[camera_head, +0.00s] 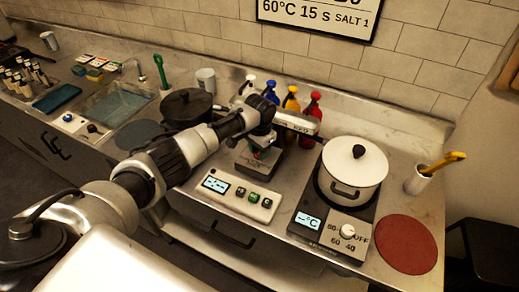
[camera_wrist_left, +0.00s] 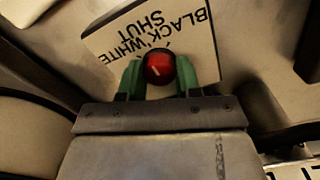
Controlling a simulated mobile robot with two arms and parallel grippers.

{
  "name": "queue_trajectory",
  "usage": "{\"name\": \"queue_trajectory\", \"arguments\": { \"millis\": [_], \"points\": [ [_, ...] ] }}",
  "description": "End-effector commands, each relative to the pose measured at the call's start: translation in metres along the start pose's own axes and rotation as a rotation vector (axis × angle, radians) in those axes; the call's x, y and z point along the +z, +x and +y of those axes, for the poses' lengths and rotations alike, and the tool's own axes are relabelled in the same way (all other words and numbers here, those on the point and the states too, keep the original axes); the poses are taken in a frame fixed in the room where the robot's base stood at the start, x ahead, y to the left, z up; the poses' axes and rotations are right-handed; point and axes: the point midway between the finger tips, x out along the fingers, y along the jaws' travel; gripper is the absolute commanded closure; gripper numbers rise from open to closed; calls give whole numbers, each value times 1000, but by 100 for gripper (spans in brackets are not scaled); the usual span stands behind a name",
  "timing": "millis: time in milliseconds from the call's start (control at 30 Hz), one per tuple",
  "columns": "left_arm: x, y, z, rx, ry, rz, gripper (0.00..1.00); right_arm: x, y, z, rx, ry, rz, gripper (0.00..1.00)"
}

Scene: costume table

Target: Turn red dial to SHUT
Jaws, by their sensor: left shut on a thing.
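The red dial (camera_wrist_left: 159,66) is a round knob with a short pale line on its face, in the left wrist view. Its cream label plate (camera_wrist_left: 98,42) carries the words BLACK, WHITE and SHUT, shown upside down. Which word the line points to, I cannot tell. My left gripper (camera_wrist_left: 159,80) has green fingertips on both sides of the dial and is shut on it. In the head view the left gripper (camera_head: 262,153) reaches down behind the panel with buttons, and the dial is mostly hidden there. My right gripper is not in view.
Close to the left gripper stand a black pot (camera_head: 186,107), several coloured bottles (camera_head: 312,106) and a white lidded pot (camera_head: 352,172) on a hotplate. A button panel (camera_head: 236,196) lies in front. A red round mat (camera_head: 407,244) is at right.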

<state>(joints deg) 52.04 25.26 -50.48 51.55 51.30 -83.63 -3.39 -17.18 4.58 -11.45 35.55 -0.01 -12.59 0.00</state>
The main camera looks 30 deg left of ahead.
Motion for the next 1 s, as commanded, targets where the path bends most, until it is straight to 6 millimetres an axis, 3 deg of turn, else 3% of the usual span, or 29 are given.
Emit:
{"name": "queue_trajectory", "arguments": {
  "millis": [600,633,767,1000],
  "points": [
    [0,0,0,-1,47,1,90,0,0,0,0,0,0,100],
    [0,0,0,-1,47,1,64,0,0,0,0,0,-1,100],
    [0,0,0,-1,47,1,44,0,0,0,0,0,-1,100],
    [0,0,0,-1,47,1,41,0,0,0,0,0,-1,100]
  ]
}}
